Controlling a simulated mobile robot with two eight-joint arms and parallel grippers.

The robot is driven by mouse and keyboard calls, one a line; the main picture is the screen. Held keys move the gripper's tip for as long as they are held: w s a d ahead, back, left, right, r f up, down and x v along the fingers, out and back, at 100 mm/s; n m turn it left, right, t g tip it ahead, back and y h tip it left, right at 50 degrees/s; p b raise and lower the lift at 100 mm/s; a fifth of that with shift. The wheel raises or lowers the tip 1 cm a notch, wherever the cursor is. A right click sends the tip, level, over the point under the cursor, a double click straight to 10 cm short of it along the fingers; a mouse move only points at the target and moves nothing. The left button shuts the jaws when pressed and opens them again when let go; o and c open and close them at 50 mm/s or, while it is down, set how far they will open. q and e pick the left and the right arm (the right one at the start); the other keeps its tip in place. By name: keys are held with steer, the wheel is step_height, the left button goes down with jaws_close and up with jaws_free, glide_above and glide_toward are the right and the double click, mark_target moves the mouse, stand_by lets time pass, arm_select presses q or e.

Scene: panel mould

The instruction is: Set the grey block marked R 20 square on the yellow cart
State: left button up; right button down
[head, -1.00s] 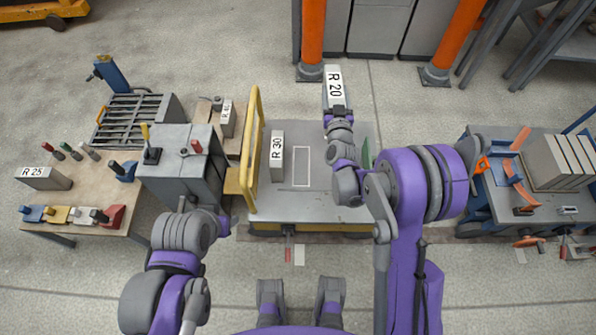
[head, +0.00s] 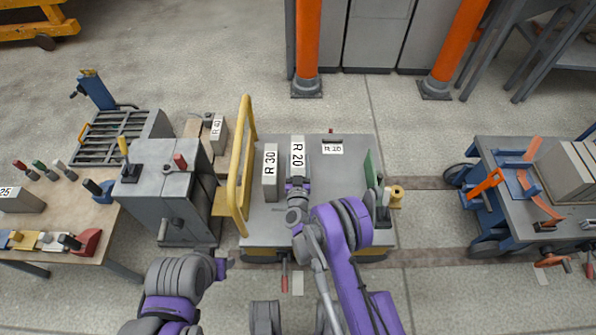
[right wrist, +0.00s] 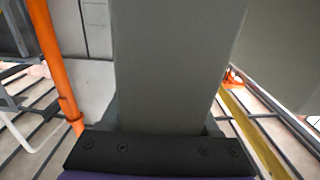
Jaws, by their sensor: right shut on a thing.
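The grey block marked R 20 (head: 297,150) is held by my right gripper (head: 297,182), which is shut on it. It stands over the grey top of the yellow cart (head: 345,190), beside the block marked R 30 (head: 270,172) and roughly parallel to it, with a narrow gap. I cannot tell whether its underside touches the cart. The white outline on the cart top is hidden. In the right wrist view the held block (right wrist: 175,65) fills the middle. My left arm is low at the left; its fingers (head: 222,268) do not show clearly.
The yellow handle rail (head: 240,170) rises at the cart's left end. A label R 20 (head: 332,149) lies right of the held block. A green plate (head: 370,177) stands at the cart's right end. Tables stand on both sides.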

steer(key=shift+f+b, duration=0.35)
steer(key=shift+f, duration=1.75)
steer(key=shift+f, duration=0.2)
steer(key=c, duration=0.6)
jaws_free()
steer(key=shift+f, duration=0.1)
steer(key=o, duration=0.5)
